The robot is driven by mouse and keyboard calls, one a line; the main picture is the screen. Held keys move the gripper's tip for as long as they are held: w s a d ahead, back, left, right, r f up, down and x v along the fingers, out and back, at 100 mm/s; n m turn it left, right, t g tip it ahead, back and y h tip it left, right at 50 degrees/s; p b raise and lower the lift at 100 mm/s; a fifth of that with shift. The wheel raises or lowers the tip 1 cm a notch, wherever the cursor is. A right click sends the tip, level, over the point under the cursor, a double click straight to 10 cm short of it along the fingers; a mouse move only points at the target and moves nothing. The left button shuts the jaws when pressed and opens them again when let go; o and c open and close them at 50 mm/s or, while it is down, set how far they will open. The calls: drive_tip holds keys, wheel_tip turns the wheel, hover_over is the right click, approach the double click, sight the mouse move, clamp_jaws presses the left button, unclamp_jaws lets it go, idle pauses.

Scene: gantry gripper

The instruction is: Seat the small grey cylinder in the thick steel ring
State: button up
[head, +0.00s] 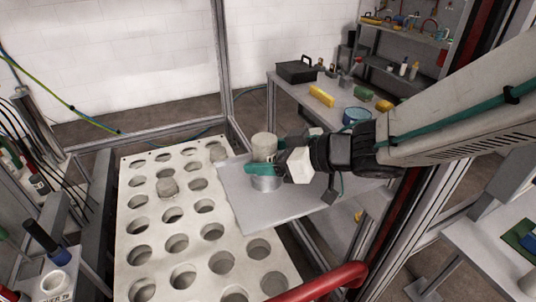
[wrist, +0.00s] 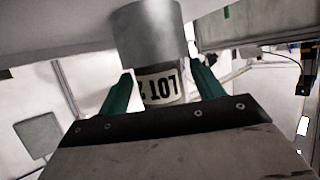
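The small grey cylinder (head: 264,146) stands upright at the thick steel ring (head: 266,184), its lower part hidden behind a teal finger in the head view. In the wrist view the cylinder (wrist: 160,84) bears a "LOT" label and sits end-on to the ring (wrist: 148,32), in line with it. How deep it sits inside is hidden. My gripper (head: 264,168) reaches in from the right. In the wrist view its teal fingers (wrist: 162,78) stand on either side of the cylinder, with a narrow gap on each side, so it looks open.
The ring stands on a grey plate (head: 240,201). A pale perforated panel (head: 155,215) lies left, with another grey plug (head: 167,187) in it. A red bar (head: 320,283) crosses the front. A bench (head: 290,86) with a black box stands behind.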

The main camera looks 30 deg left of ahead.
drive_tip(key=v, duration=1.2)
